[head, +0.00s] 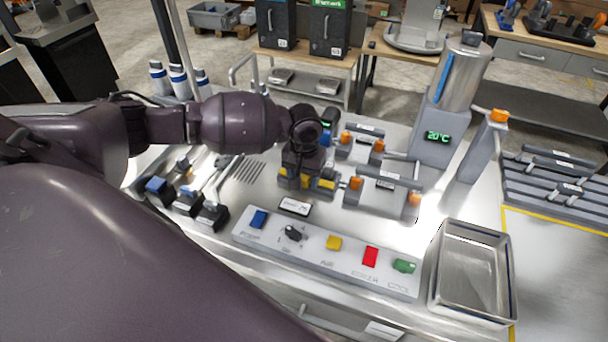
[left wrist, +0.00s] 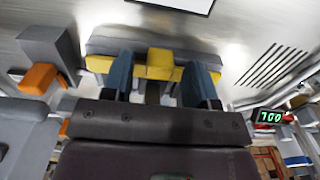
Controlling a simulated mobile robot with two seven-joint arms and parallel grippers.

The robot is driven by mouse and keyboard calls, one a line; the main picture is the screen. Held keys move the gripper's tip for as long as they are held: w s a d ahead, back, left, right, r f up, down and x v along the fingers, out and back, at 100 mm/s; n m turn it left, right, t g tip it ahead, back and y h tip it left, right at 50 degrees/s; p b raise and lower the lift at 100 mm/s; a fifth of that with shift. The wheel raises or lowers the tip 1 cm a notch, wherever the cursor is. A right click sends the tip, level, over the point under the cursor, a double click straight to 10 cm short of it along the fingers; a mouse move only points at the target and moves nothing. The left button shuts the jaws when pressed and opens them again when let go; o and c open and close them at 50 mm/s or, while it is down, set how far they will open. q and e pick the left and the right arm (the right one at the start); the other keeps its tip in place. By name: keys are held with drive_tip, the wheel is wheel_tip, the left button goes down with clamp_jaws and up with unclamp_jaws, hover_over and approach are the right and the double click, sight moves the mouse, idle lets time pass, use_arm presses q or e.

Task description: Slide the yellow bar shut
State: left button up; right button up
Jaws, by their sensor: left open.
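The yellow bar (head: 323,184) lies low on the metal table in the head view, partly hidden by my left gripper (head: 304,180). In the left wrist view the yellow bar (left wrist: 100,64) runs crosswise in a grey housing (left wrist: 130,45), with a raised yellow block (left wrist: 160,62) at its middle. My left gripper (left wrist: 160,82) is open, its two blue fingers on either side of the block with a gap on each side. The fingers overlap the bar in the picture; I cannot tell whether they touch it. My right gripper is not in view.
A button panel (head: 320,258) lies in front of the bar, with a metal tray (head: 472,270) to its right. Grey bars with orange end blocks (head: 355,183) stand close to the right. Black-based levers (head: 187,203) stand to the left. A cylinder unit with a green display (head: 438,136) stands behind right.

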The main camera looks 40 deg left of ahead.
use_arm(q)
clamp_jaws()
drive_tip(key=shift+w+a, duration=0.2)
drive_tip(key=shift+w, duration=0.65)
drive_tip(key=shift+r, duration=0.1)
unclamp_jaws()
drive_tip(key=shift+w, duration=0.1)
